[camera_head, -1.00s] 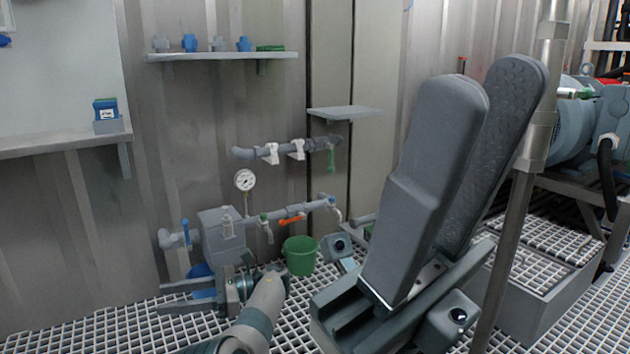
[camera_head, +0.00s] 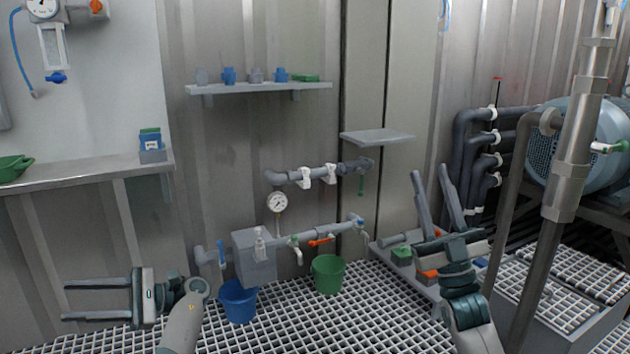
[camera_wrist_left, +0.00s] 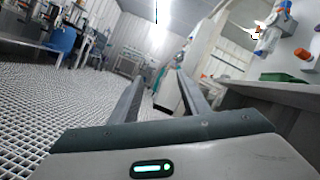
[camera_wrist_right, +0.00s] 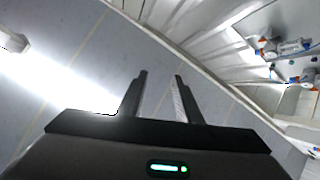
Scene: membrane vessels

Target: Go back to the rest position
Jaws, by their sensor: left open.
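My left gripper (camera_head: 66,302) is at the lower left of the head view, above the floor grating. Its two long fingers point left and stand wide apart, with nothing between them. My right gripper (camera_head: 430,170) is right of centre in the head view, with its fingers pointing up, apart and empty. Both finger pairs also show empty in the left wrist view (camera_wrist_left: 160,75) and the right wrist view (camera_wrist_right: 161,74). Neither gripper visibly touches anything.
A wall pipe with valves (camera_head: 325,233) runs behind a blue bucket (camera_head: 238,303) and a green bucket (camera_head: 328,275). A shelf (camera_head: 260,88) holds small blue and grey parts. A worktop (camera_head: 80,166) is at left. A metal post (camera_head: 566,170) stands right of my right gripper.

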